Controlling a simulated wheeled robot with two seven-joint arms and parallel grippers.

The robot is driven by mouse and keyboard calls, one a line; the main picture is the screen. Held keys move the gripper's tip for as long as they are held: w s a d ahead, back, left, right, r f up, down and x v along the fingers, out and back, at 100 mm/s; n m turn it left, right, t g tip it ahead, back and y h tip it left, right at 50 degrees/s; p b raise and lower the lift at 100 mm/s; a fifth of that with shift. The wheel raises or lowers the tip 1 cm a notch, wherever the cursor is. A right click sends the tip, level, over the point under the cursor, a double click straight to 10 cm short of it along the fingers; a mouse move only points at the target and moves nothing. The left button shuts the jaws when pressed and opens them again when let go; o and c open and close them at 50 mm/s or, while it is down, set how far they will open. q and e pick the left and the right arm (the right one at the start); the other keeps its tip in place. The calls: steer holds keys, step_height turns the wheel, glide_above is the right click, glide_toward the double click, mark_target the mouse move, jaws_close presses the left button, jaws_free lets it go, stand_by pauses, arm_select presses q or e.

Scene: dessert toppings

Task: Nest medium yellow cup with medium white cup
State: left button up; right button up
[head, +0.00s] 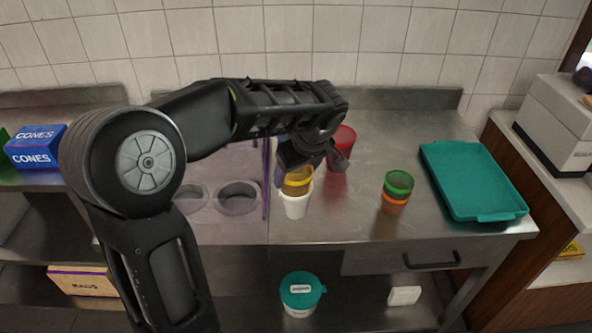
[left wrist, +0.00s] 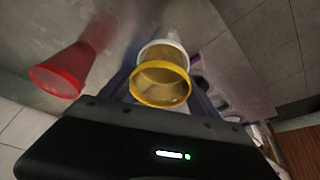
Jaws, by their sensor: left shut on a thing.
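The yellow cup (head: 298,180) is upright or nearly so, directly above the white cup (head: 295,206), which stands on the steel counter. The yellow cup's lower part meets the white cup's mouth; I cannot tell how deep it sits. My left gripper (head: 299,170) is shut on the yellow cup. In the left wrist view the yellow cup (left wrist: 161,85) is between the fingers, with the white cup (left wrist: 164,48) just beyond it, their rims apart. My right gripper is not in view.
A red cup (head: 341,150) stands close behind, to the right. A green cup (head: 398,182) sits in an orange cup (head: 394,204) further right. A teal tray (head: 474,181) lies at the counter's right end. Round holes (head: 238,198) are left of the white cup.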

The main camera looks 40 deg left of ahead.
arm_select(q)
steer(key=shift+f+b, duration=0.3)
steer(key=shift+f, duration=0.15)
steer(key=o, duration=1.4)
step_height(320, 180, up, 9)
steer(key=p, duration=0.5)
stand_by(0.3)
stand_by(0.5)
